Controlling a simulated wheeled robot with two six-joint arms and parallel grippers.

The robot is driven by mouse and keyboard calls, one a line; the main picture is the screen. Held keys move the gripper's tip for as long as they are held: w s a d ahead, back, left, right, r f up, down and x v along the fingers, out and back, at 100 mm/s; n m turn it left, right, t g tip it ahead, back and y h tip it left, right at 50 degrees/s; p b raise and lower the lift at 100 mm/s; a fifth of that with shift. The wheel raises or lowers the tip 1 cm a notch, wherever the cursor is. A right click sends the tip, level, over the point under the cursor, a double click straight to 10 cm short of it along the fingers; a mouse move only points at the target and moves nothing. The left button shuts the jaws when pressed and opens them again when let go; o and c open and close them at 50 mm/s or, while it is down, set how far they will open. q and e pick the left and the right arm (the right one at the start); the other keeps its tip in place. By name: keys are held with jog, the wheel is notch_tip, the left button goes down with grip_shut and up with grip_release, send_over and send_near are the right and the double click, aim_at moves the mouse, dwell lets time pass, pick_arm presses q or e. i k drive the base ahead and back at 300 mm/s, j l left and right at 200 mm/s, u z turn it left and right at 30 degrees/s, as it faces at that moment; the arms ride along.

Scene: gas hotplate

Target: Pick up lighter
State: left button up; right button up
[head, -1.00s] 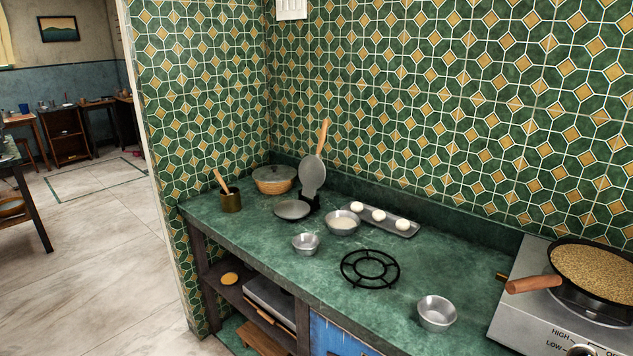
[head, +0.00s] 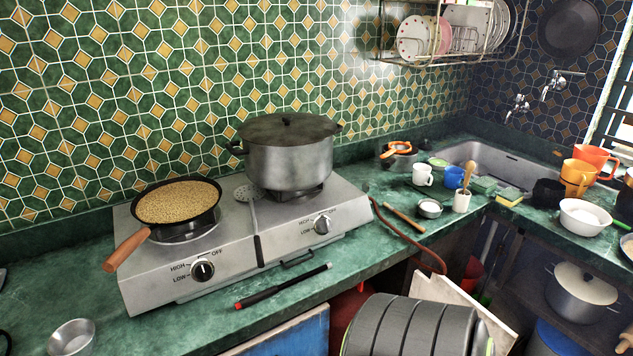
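A long black stick lighter (head: 283,287) with a red end at its left lies on the green counter, in front of the gas hotplate (head: 192,285). It lies at a slant, its right end higher in the picture, close to the counter's front edge. Neither of my grippers shows in the head view. A dark grey ribbed cylinder (head: 405,325) fills the lower middle of the view; I cannot tell what it is.
The hotplate carries a pan of grain (head: 178,203) with a wooden handle jutting left, and a large lidded pot (head: 290,155). A metal bowl (head: 72,337) stands at lower left. A rolling pin (head: 404,217) and red hose (head: 410,238) lie right of the hotplate.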

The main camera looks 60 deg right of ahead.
aim_at(248, 302)
jog(key=z, duration=1.75)
jog(key=j, duration=0.1)
